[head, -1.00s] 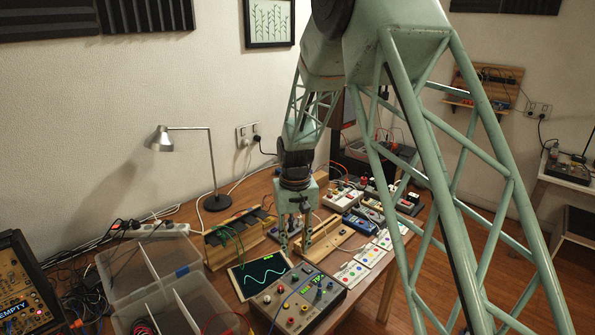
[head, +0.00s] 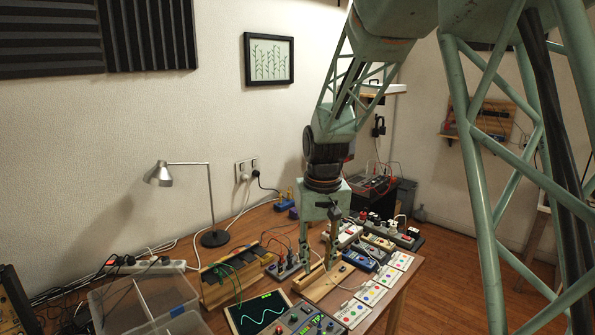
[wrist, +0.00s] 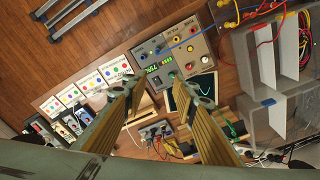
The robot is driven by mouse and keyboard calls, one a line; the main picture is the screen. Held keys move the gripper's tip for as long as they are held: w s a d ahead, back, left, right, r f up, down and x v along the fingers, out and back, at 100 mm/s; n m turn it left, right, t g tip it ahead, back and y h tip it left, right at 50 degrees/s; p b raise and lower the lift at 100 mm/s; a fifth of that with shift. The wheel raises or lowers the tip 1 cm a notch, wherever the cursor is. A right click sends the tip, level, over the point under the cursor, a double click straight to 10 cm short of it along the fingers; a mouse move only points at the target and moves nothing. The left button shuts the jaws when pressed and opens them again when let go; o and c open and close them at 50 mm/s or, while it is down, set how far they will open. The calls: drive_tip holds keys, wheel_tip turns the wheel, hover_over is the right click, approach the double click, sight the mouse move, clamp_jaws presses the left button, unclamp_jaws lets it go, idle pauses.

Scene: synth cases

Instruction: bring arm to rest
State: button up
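My gripper (head: 318,268) hangs at the end of my pale green lattice arm, pointing down over the workbench (head: 398,285). In the head view its fingers overlap a wooden stand (head: 322,285); I cannot tell the height between them. The wrist view shows the two fingers of my gripper (wrist: 160,90) spread well apart with nothing held between them. Beyond the fingertips lies the grey bench instrument (wrist: 175,50) with knobs and a green display.
A desk lamp (head: 215,238) stands at the back left. A clear divided box (head: 130,300) and a power strip (head: 145,267) are at the left. Cards with coloured dots (head: 372,293) line the right edge, with small modules (head: 357,254) behind them.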

drive_tip(key=s+d+r+t, duration=0.1)
drive_tip(key=s+d+r, duration=0.4)
drive_tip(key=s+r, duration=0.35)
drive_tip(key=s+d+r+t, duration=0.1)
drive_tip(key=s+d+r, duration=0.4)
drive_tip(key=s+r, duration=0.4)
drive_tip(key=s+d+m, duration=0.1)
drive_tip(key=s+d, duration=0.1)
drive_tip(key=s, duration=1)
drive_tip(key=s+d+r+m+t, duration=0.1)
drive_tip(key=s+d, duration=0.2)
drive_tip(key=s, duration=1)
drive_tip(key=shift+d+r, duration=0.25)
drive_tip(key=shift+r, duration=0.05)
drive_tip(key=shift+w, duration=0.15)
idle(0.4)
